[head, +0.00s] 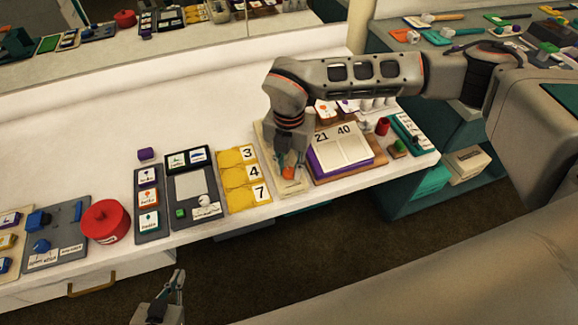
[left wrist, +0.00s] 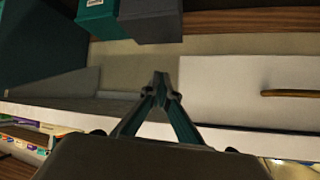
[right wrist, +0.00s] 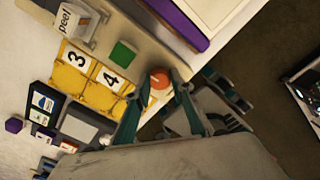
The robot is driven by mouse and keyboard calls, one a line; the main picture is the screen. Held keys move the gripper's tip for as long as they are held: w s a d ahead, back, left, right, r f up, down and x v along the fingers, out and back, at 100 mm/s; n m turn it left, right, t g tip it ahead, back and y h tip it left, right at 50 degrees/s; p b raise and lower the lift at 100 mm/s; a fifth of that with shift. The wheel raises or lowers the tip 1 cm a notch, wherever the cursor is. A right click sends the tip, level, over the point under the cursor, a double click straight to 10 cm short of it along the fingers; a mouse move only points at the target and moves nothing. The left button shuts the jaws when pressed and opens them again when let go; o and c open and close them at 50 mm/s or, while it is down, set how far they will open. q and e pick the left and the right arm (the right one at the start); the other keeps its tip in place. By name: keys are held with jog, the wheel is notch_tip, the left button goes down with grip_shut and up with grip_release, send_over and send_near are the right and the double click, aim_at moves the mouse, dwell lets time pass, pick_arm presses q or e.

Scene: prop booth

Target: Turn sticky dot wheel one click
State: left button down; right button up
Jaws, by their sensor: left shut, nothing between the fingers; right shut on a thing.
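The sticky dot wheel appears as a round orange piece (head: 288,173) at the front end of a narrow beige board (head: 266,137) on the counter. My right gripper (head: 289,163) points down onto it and is shut on it. In the right wrist view the orange piece (right wrist: 160,79) sits between the fingertips (right wrist: 160,84), partly covered by them. A green square (right wrist: 123,53) and a "peel!" card (right wrist: 76,22) are on the same board. My left gripper (head: 178,280) is shut and empty, low in front of the counter; its closed tips (left wrist: 160,82) show in the left wrist view.
Yellow number panels (head: 243,180) stand close left of the board, and a calendar-like block (head: 342,150) marked 21 and 40 close right. A red pot (head: 105,222) stands farther left. The counter behind is mostly bare; a drawer handle (head: 91,285) sticks out in front.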

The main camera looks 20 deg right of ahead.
jog(key=n+b, duration=0.1)
jog(key=n, duration=1.1)
jog(key=shift+b, duration=0.3)
jog(key=n, duration=0.4)
jog(key=shift+n, duration=0.3)
jog(key=o, duration=1.1)
jog(key=shift+r, duration=0.15)
